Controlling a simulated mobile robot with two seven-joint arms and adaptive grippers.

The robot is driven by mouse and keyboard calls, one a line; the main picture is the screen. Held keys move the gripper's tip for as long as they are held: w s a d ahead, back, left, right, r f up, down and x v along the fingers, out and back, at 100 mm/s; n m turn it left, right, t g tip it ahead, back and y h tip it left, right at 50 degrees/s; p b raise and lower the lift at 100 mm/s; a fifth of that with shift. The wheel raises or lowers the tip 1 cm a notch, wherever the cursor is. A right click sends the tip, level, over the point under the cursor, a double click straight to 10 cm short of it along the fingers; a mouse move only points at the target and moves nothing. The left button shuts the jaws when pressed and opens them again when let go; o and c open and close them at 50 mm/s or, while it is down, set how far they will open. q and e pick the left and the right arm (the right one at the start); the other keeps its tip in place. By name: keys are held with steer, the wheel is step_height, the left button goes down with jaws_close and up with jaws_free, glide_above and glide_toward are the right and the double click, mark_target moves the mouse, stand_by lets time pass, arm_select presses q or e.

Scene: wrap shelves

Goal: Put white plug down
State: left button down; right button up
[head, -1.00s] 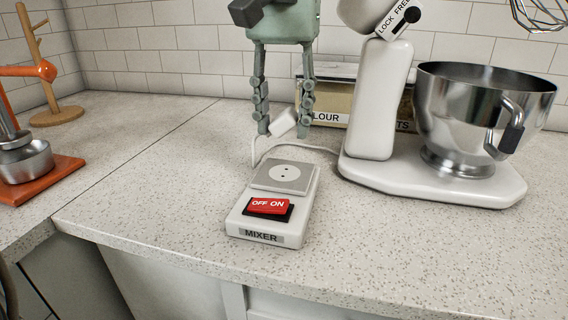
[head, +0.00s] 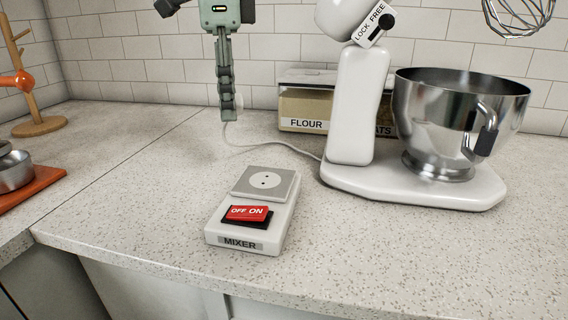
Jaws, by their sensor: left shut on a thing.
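My left gripper (head: 228,112) hangs from above over the back of the counter, left of the mixer. It shows edge-on, with one finger covering the other. It is shut on the white plug, which is mostly hidden behind the fingers. The plug's white cord (head: 262,146) runs from the fingertips across the counter to the mixer base. The white switch box (head: 246,225) labelled MIXER stands in front, with a red OFF ON switch (head: 247,213) and an empty grey socket (head: 265,181). My right gripper is not in view.
The white stand mixer (head: 355,110) with its steel bowl (head: 457,110) stands at right. A FLOUR container (head: 304,108) is behind it. A wooden stand (head: 38,124) and an orange-based device (head: 30,188) are at left. Counter left of the box is clear.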

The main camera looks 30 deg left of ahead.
arm_select(q)
steer(key=m, duration=0.1)
steer(key=a+m, duration=0.1)
steer(key=shift+w+a+r+m, duration=0.1)
steer(key=shift+a+r+m, duration=0.05)
steer(key=shift+a+m, duration=0.15)
steer(key=w+d+f+m, duration=0.1)
steer(key=w+f, duration=0.1)
steer(key=w, duration=0.1)
steer(key=w+d+f, duration=0.2)
steer(key=w, duration=0.1)
steer(key=w+d+f+m, duration=0.1)
steer(key=w+d+f, duration=0.1)
steer(key=w, duration=0.1)
steer(key=shift+w+f+m, duration=0.1)
steer(key=shift+f+m, duration=0.15)
steer(key=shift+m, duration=0.05)
steer(key=shift+w+d+f, duration=0.15)
steer(key=shift+w, duration=0.1)
steer(key=shift+f, duration=0.2)
step_height(320, 180, down, 4)
steer(key=shift+r, duration=0.15)
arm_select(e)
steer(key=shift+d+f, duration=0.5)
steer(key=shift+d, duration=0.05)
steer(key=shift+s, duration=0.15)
